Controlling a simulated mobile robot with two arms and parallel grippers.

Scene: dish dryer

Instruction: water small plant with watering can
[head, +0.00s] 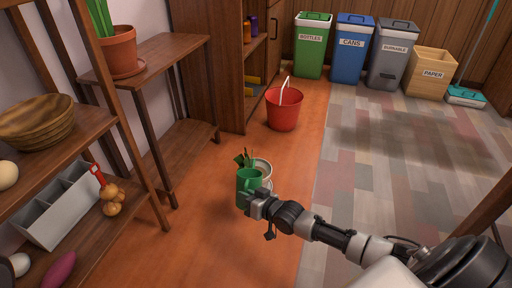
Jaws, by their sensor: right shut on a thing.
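A green can (248,180), seemingly the watering can, is in my right gripper (252,203), which is shut on it low above the orange floor. I cannot tell whether can and pot touch, or whether any water flows. The can looks about upright; its spout is not clear. My left gripper is not in view.
A red bucket (284,110) stands on the floor behind. Wooden shelves (165,150) line the left, with a potted plant (118,50) on top. Several bins stand at the back right. The tiled floor (390,150) to the right is mostly clear.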

